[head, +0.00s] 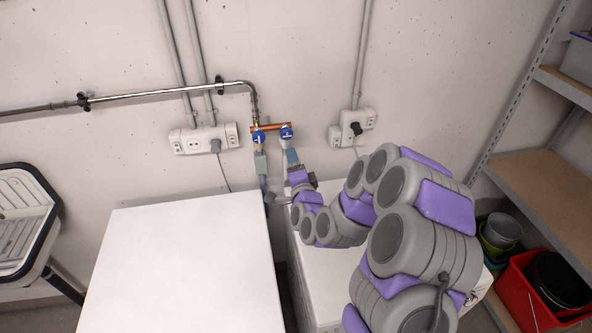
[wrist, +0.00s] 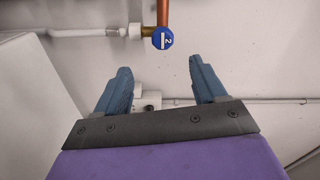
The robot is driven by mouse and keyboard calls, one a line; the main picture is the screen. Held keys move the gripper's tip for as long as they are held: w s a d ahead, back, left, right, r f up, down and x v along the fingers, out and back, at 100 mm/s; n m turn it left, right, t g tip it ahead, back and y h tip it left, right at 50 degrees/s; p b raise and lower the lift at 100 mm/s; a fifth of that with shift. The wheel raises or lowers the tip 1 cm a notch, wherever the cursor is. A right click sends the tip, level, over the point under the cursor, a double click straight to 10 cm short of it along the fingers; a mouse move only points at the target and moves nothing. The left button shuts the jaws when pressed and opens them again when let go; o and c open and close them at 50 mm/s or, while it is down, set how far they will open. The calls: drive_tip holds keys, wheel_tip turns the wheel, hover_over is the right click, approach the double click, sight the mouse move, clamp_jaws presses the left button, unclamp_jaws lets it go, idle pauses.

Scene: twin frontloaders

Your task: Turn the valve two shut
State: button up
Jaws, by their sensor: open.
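Valve two (wrist: 163,38) is a round blue knob with a white "2" and a white bar, at the end of a copper pipe. In the wrist view the bar lies roughly in line with the copper pipe and across the white hose. In the head view valve two (head: 286,132) is the right one of two blue knobs. My gripper (wrist: 160,75) is open and empty. In the wrist view the knob shows beyond the fingertips, between their lines, and apart from them. In the head view my gripper (head: 292,157) is just below the knob.
The other blue valve (head: 259,137) is close on the left. Wall sockets (head: 205,140) and (head: 352,127) flank the pipes. White machine tops (head: 185,265) stand below, one partly hidden by my arm. Shelves (head: 545,175) and a red bin (head: 530,290) are at right.

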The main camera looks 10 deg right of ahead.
drive_tip(key=s+p, duration=0.2)
drive_tip(key=p, duration=0.7)
drive_tip(key=shift+s, duration=0.3)
idle(0.3)
